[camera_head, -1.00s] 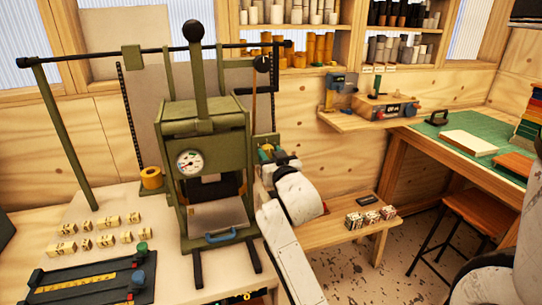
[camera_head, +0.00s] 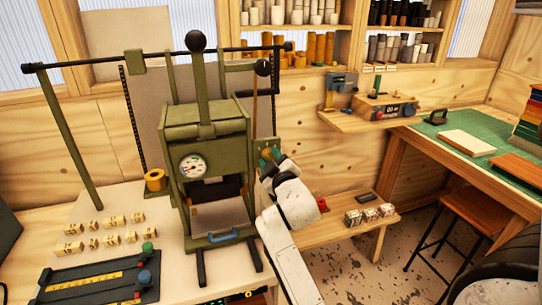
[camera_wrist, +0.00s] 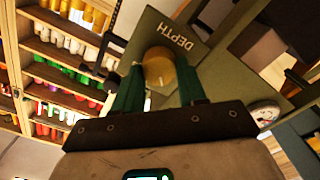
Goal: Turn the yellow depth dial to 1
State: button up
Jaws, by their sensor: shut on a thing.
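The yellow depth dial (camera_wrist: 160,70) is a round knob below the word DEPTH on an olive plate (camera_wrist: 193,22) in the wrist view. A light pointer mark shows on its face; no numbers are readable. My gripper (camera_wrist: 160,82) has its two green fingers on either side of the dial and is shut on it. In the head view my gripper (camera_head: 268,160) is at the right side of the olive press (camera_head: 207,150), where the dial is mostly hidden by the fingers and wrist.
A round gauge (camera_head: 193,166) is on the press front. Type blocks (camera_head: 103,232) and a black rail fixture (camera_head: 95,278) lie on the bench to the left. A low wooden shelf (camera_head: 335,232) with small boxes (camera_head: 368,214) stands to the right.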

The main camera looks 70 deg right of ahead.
jog(key=shift+n+p, duration=0.3)
jog(key=shift+n, duration=0.6)
jog(key=o, duration=1)
jog(key=shift+o, duration=0.2)
jog(key=b+v, duration=0.2)
jog(key=v, duration=0.9)
jog(key=shift+w, duration=0.1)
